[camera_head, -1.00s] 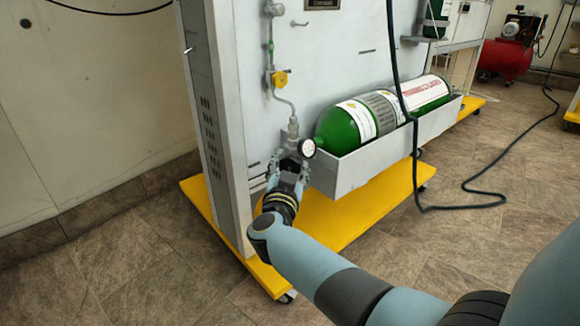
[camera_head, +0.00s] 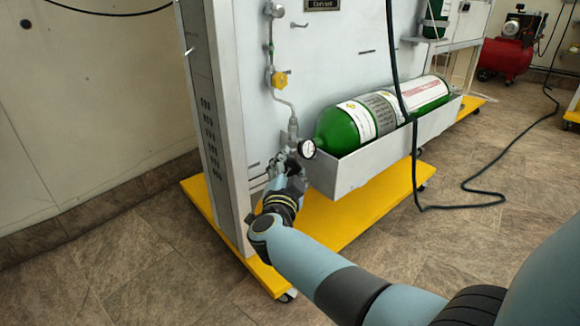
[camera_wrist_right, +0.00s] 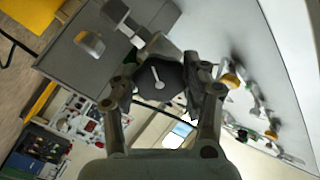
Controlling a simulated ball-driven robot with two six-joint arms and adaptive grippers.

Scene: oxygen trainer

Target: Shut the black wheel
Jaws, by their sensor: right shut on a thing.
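The black wheel (camera_wrist_right: 160,80) shows in the right wrist view as a dark, faceted knob with a pale pointer mark on its face. My right gripper (camera_wrist_right: 165,88) is shut on it, one finger on each side of the rim. In the head view my right gripper (camera_head: 284,170) is at the panel, below the pipe fitting and left of the gauge (camera_head: 307,149). There the gripper and my wrist hide most of the wheel. My left gripper is not in view.
A green cylinder (camera_head: 345,128) lies in a grey tray (camera_head: 370,165) just right of my gripper. A yellow valve (camera_head: 279,79) sits above on the panel. A black hose (camera_head: 415,170) hangs in front of the tray. A yellow base (camera_head: 330,220) lies below.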

